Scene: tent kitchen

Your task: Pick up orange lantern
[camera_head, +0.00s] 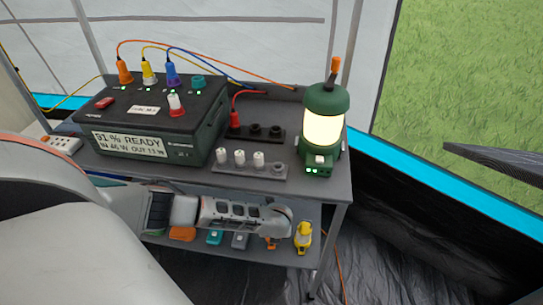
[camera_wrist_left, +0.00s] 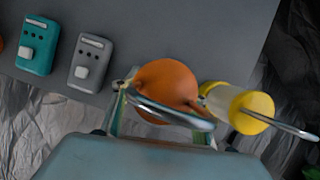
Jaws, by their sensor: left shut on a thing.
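The orange lantern (camera_wrist_left: 168,80) shows in the left wrist view as a round orange cap with a metal wire handle across it. My left gripper (camera_wrist_left: 162,104) is shut on it, with one finger at each side. In the head view only a small orange part of the lantern (camera_head: 270,243) shows at the lower shelf, below my arm, which hides the rest. I cannot tell whether it touches the shelf. A yellow lantern stands close to its right (camera_head: 303,237) and also shows in the left wrist view (camera_wrist_left: 250,108). My right gripper is not in view.
On the lower shelf (camera_wrist_left: 150,30), a teal device (camera_wrist_left: 38,45) and a grey device (camera_wrist_left: 91,62) stand to the left. Above, the tabletop (camera_head: 335,190) holds a black power station (camera_head: 190,140), socket strips and a green lantern (camera_head: 323,130). A table leg (camera_head: 328,250) is at the right.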

